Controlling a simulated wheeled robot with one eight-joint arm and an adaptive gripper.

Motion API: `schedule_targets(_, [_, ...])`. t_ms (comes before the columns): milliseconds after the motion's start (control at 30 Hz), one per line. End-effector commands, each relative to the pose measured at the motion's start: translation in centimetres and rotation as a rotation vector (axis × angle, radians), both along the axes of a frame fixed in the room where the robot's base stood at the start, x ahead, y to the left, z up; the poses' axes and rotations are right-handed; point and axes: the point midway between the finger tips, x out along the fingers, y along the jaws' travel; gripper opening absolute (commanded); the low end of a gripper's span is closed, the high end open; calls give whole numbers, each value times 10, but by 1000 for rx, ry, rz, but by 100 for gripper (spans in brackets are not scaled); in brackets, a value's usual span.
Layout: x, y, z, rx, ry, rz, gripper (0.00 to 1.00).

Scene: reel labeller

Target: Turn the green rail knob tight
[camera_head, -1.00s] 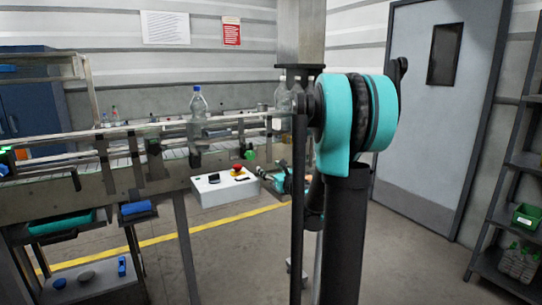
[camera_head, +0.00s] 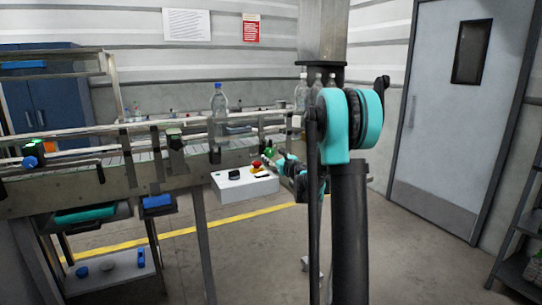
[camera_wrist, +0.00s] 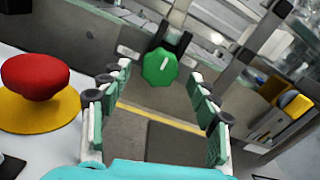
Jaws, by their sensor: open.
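The green rail knob (camera_wrist: 160,67) shows in the wrist view at the top centre, a faceted green knob with a pale line on its face, on a dark bracket at the conveyor's side. In the head view the green knob (camera_head: 269,152) is small, just beyond my gripper's tip. My gripper (camera_wrist: 160,95) is open and empty in the wrist view. Its two padded fingers stand left and right, with the knob lying beyond the gap between them, apart from both. In the head view my gripper (camera_head: 272,161) is small and partly hidden by my arm.
A white control box (camera_head: 240,186) with a red emergency button (camera_head: 256,167) stands close left of the gripper; the red button (camera_wrist: 36,76) is large in the wrist view. The conveyor rail (camera_head: 150,122) carries a bottle (camera_head: 219,104). The floor below is open.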

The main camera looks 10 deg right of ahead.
Motion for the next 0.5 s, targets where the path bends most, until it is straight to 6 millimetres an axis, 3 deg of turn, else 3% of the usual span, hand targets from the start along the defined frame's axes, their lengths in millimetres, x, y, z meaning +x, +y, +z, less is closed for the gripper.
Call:
schedule_targets(200, [21, 7, 0, 0, 0, 0, 61])
schedule_targets(500, [25, 8, 0, 0, 0, 0, 61])
